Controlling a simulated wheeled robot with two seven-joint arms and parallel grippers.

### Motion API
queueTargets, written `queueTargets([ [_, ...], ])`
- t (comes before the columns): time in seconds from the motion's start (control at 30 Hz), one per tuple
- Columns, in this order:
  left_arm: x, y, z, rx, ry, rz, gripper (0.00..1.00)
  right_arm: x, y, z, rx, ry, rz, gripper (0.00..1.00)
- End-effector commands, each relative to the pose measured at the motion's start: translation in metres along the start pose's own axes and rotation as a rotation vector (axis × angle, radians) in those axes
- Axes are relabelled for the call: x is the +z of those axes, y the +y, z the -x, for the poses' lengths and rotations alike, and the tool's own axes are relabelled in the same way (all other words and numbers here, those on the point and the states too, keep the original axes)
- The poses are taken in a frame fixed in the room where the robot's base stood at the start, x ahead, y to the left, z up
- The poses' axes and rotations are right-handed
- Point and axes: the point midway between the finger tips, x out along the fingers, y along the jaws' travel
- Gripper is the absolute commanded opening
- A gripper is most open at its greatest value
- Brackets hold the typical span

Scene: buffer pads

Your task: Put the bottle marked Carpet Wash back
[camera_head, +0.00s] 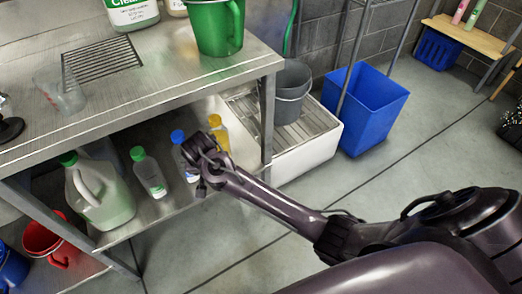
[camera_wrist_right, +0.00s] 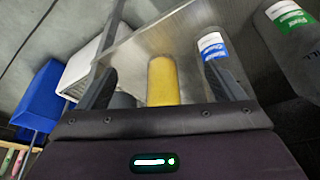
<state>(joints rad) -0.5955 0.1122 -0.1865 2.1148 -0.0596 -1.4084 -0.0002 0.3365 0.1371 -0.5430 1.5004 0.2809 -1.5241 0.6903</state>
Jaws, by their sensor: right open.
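Several bottles stand on the lower shelf (camera_head: 165,215) in the head view: a clear one with a green cap (camera_head: 148,173), one with a blue cap (camera_head: 180,150) and a yellow one (camera_head: 217,131). No label is readable as Carpet Wash. My right gripper (camera_head: 203,160) is at the blue-capped and yellow bottles and partly covers them. In the right wrist view its open fingers (camera_wrist_right: 163,88) frame the yellow bottle (camera_wrist_right: 163,78); I cannot tell how deep it sits between them. The blue-labelled bottle (camera_wrist_right: 215,50) is by the right finger. My left gripper is out of view.
A large green-capped jug (camera_head: 98,195) stands left on the shelf. The steel tabletop (camera_head: 170,80) overhangs it, carrying a green pitcher (camera_head: 218,25) and a clear cup (camera_head: 62,92). A table leg (camera_head: 267,120), grey bucket (camera_head: 291,92) and blue bin (camera_head: 365,105) are to the right.

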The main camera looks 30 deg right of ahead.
Motion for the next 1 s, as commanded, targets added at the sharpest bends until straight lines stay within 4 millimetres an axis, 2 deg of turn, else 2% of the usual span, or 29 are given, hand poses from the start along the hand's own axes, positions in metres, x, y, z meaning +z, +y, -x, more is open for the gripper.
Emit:
queueTargets([
  [0.03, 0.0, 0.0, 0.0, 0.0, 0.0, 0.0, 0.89, 0.025, 0.008, -0.008, -0.011, -0.036, 0.045, 0.89],
  [0.13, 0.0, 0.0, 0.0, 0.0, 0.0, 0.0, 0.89, 0.076, 0.028, -0.017, -0.054, -0.102, 0.175, 0.89],
  [0.3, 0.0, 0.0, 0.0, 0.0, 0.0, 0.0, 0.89, 0.162, 0.079, -0.017, -0.129, -0.188, 0.41, 0.89],
  [0.4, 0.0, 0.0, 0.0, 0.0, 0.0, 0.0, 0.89, 0.199, 0.109, -0.009, -0.159, -0.217, 0.528, 0.89],
  [0.5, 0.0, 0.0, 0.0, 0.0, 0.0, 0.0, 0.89, 0.224, 0.132, 0.001, -0.177, -0.234, 0.619, 0.89],
  [0.6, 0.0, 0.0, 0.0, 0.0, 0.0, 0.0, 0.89, 0.239, 0.147, 0.007, -0.186, -0.243, 0.679, 0.89],
  [0.7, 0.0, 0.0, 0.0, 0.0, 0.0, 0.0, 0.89, 0.244, 0.154, 0.011, -0.19, -0.245, 0.708, 0.89],
  [1.0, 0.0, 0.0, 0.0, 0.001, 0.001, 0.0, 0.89, 0.245, 0.154, 0.011, -0.191, -0.246, 0.713, 0.89],
])
